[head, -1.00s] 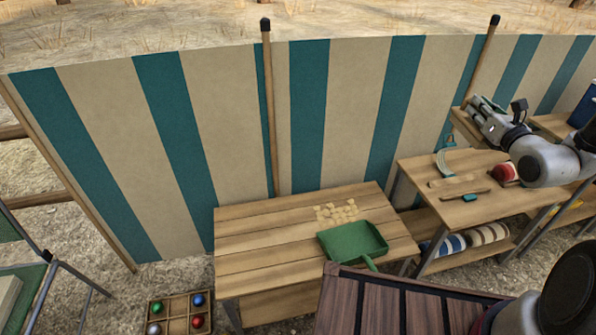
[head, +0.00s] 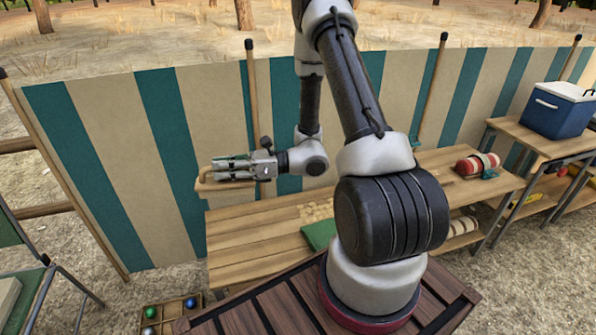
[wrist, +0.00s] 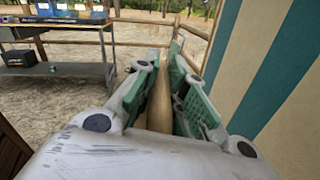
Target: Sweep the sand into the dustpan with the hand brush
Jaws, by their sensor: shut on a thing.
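My gripper (head: 232,172) is shut on a light wooden piece, seemingly the hand brush (head: 214,186), and holds it above the left back part of the plank table (head: 245,238). In the wrist view the wooden handle (wrist: 160,95) runs between the green-padded fingers; the bristles cannot be made out. The sand (head: 316,211) lies as a small pale patch on the table, to the right of and below the gripper in the head view. The green dustpan (head: 318,234) is on the table just in front of the sand, mostly hidden by my arm.
A striped windbreak (head: 180,150) with wooden posts stands close behind the table. A ball crate (head: 168,314) is on the ground at the left. The table's left part is clear.

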